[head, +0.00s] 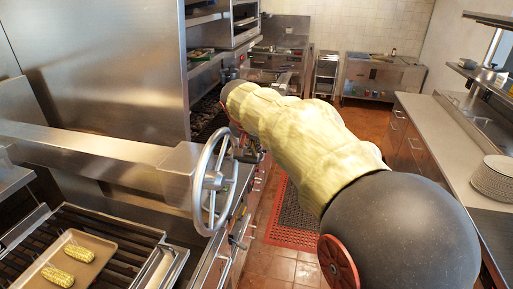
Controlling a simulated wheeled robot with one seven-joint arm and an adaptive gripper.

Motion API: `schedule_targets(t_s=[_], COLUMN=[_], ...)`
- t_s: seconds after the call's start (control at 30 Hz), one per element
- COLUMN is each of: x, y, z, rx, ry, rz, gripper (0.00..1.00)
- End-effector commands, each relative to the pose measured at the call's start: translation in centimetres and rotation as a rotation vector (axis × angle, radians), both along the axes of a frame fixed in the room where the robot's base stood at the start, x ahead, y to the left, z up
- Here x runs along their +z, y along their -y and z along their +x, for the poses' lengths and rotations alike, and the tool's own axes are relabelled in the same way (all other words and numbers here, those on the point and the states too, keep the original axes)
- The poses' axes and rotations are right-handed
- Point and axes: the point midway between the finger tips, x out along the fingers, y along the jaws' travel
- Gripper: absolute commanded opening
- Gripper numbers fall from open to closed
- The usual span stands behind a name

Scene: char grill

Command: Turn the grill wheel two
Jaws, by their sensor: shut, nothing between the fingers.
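The grill wheel (212,181) is a silver spoked handwheel in the head view, left of centre. It stands upright at the right end of a thick steel beam (90,150). My arm reaches in from the lower right in a yellow sleeve and bends down just behind the wheel's upper right rim. My gripper (246,150) is a small dark shape there, partly hidden by the rim. It is shut with nothing in it. I cannot tell whether it touches the rim.
A grill grate (120,250) lies below the beam, with a tray (92,270) holding two corn cobs (67,263). A tall steel panel (100,70) rises behind. A counter (440,140) with stacked plates (494,178) runs along the right. Tiled floor (290,266) with a red mat (290,215) lies between.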

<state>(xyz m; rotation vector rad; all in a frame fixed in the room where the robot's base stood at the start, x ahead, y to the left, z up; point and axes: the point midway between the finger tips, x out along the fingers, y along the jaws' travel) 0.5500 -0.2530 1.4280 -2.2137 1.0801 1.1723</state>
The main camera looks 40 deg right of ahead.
Motion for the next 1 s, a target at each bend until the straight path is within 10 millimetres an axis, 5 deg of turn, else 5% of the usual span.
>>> schedule_targets(t_s=[0.17, 0.57, 0.87, 1.0], x=[-1.5, -1.1, 3.5, 5.8], y=[0.1, 0.2, 1.2, -0.4], z=[0.1, 0.1, 0.6, -0.4], rx=[0.000, 0.000, 0.003, 0.006], ry=[-0.002, -0.004, -0.001, 0.001], rz=[0.001, 0.001, 0.000, 0.000], gripper=[0.00, 0.00, 0.00, 0.00])
